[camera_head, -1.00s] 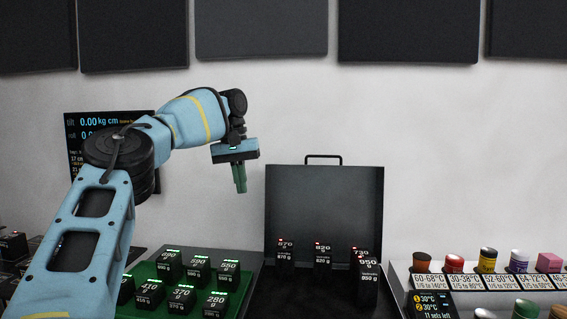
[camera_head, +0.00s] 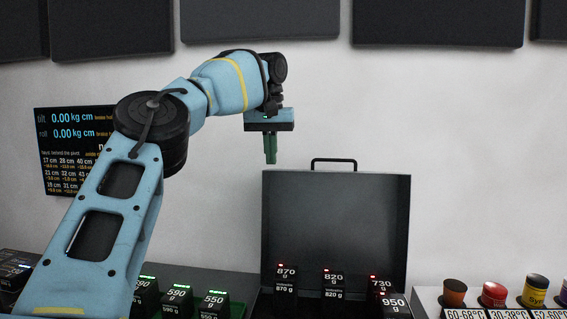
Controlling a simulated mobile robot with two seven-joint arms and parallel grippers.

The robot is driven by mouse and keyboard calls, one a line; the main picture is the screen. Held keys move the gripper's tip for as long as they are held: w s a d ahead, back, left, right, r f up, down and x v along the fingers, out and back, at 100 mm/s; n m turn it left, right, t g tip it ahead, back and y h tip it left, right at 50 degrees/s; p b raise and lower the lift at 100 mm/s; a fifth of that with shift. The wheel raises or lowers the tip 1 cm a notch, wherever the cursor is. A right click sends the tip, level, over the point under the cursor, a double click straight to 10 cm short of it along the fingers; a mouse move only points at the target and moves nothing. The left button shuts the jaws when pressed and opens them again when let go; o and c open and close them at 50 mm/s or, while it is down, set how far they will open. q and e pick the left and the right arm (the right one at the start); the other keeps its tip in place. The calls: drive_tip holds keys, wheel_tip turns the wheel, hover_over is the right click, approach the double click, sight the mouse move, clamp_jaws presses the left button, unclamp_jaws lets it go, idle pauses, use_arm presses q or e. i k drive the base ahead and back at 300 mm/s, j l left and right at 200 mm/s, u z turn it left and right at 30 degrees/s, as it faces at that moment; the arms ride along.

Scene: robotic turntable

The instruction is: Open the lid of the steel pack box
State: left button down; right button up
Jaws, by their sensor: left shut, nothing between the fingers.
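The steel pack box is a dark grey case; its lid (camera_head: 336,225) stands upright at the back, swung open, with a black handle (camera_head: 333,161) on its top edge. Several black weight blocks marked in grams sit in front of the lid, such as the 870 g block (camera_head: 286,279) and the 820 g block (camera_head: 333,283). My left gripper (camera_head: 270,160) points down above the lid's top left corner in the picture, apart from the handle, with its green fingers together and empty. The box's front is cut off by the bottom edge of the view. My right gripper is out of view.
A green tray with several weight blocks, one marked 550 g (camera_head: 214,304), is left of the box. A black display screen (camera_head: 66,140) is on the wall.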

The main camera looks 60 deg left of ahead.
sight(356, 222)
drive_tip(key=i+j, duration=0.15)
drive_tip(key=j, duration=0.15)
drive_tip(key=i+j, duration=0.15)
drive_tip(key=j, duration=0.2)
drive_tip(key=i+j, duration=0.35)
drive_tip(key=j, duration=0.3)
